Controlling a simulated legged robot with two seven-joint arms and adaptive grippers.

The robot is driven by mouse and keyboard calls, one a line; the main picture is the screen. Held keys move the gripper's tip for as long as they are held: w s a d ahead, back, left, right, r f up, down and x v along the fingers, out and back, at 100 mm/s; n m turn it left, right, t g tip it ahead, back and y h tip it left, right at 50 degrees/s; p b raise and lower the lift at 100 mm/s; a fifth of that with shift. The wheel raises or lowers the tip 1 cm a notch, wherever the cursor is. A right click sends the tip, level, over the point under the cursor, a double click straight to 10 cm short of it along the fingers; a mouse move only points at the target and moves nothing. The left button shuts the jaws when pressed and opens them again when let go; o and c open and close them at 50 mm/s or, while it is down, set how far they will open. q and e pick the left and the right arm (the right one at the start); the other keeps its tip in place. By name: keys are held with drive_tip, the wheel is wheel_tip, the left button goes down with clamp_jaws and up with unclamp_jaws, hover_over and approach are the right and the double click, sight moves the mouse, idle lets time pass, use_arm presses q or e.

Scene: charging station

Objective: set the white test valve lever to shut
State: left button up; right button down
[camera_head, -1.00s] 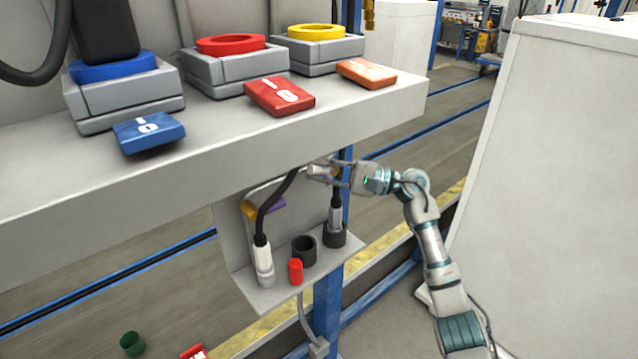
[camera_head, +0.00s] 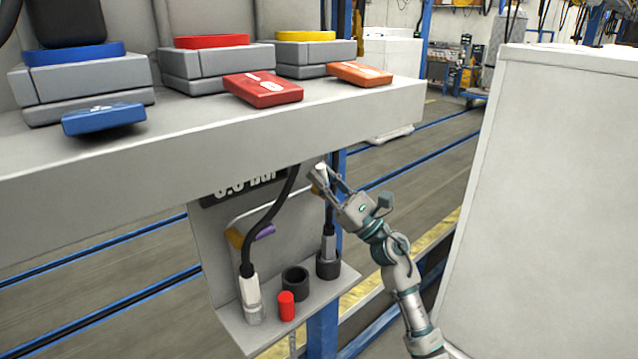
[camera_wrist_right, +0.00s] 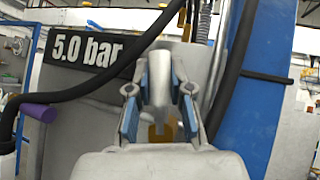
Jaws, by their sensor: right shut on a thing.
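The white test valve lever (camera_head: 321,173) is below the shelf at the right side of the grey panel. My right gripper (camera_head: 327,179) reaches up and left to it and is shut on it. In the right wrist view the white lever (camera_wrist_right: 157,88) stands upright between the blue-padded fingers (camera_wrist_right: 158,98). A yellow part (camera_wrist_right: 160,132) shows below it, partly hidden by the gripper. The lever's pivot is hard to see. My left gripper is not in view.
A sign reading 5.0 bar (camera_wrist_right: 88,49) is left of the lever. A black hose (camera_head: 272,222) and a purple handle (camera_head: 262,232) are close by on the panel. The shelf edge (camera_head: 220,158) is just above. A blue post (camera_wrist_right: 255,90) stands at the right.

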drive_tip(key=shift+w+d+r+m+t+h, duration=0.15)
drive_tip(key=shift+m+t+h, duration=0.2)
drive_tip(key=shift+m+t, duration=0.4)
drive_tip(key=shift+d+m+t+h, duration=0.15)
drive_tip(key=shift+m+t+h, duration=0.15)
drive_tip(key=shift+m+t, duration=0.45)
drive_tip(key=shift+w+d+r+m+t+h, duration=0.15)
drive_tip(key=shift+m+t+h, duration=0.2)
drive_tip(key=shift+m+t, duration=0.4)
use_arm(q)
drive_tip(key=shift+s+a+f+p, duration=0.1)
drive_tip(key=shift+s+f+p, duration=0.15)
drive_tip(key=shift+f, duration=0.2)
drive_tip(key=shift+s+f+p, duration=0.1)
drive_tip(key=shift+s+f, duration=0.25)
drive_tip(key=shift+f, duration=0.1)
use_arm(e)
drive_tip(key=shift+d+m+t+h, duration=0.15)
drive_tip(key=shift+m+t+h, duration=0.45)
drive_tip(key=shift+m, duration=0.25)
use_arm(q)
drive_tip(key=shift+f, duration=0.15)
